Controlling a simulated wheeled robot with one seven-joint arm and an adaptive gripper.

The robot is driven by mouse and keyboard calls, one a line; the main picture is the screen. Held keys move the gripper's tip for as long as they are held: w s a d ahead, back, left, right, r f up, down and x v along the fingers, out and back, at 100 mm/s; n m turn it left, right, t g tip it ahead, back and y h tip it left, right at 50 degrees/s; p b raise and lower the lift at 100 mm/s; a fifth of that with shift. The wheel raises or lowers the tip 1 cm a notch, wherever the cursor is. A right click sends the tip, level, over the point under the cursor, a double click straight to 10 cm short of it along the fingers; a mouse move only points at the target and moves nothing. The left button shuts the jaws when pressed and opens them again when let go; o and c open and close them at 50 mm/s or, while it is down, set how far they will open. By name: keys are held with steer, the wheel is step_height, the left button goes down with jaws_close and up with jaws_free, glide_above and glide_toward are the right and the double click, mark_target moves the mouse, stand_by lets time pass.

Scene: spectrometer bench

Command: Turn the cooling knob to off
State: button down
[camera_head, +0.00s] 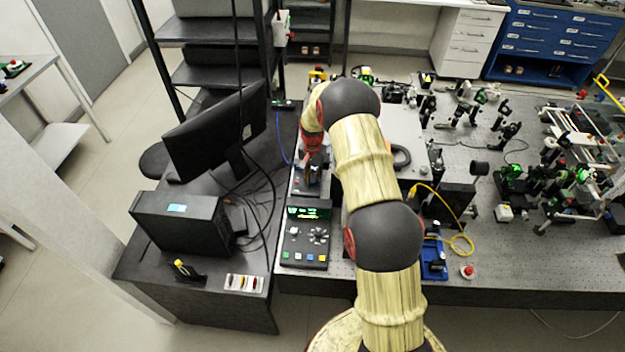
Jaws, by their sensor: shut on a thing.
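My arm reaches away from me over the bench and bends down to the left at its far end. My gripper (313,158) points down at a small dark control box (312,188) at the left edge of the optical bench. It is shut on the cooling knob at the box's top. The knob is too small and too covered by the gripper to show clearly, and its setting cannot be read.
A control panel (306,256) with green display and coloured buttons lies just nearer than the box. A monitor (215,135) and a black computer case (180,222) stand left. Optics crowd the optical bench (540,262). A red button (467,271) sits near its front edge.

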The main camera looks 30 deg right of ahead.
mark_target(312, 180)
steer(key=shift+w+r, duration=0.1)
steer(key=c, duration=1.7)
jaws_free()
steer(key=shift+c, duration=0.2)
step_height(312, 180, up, 12)
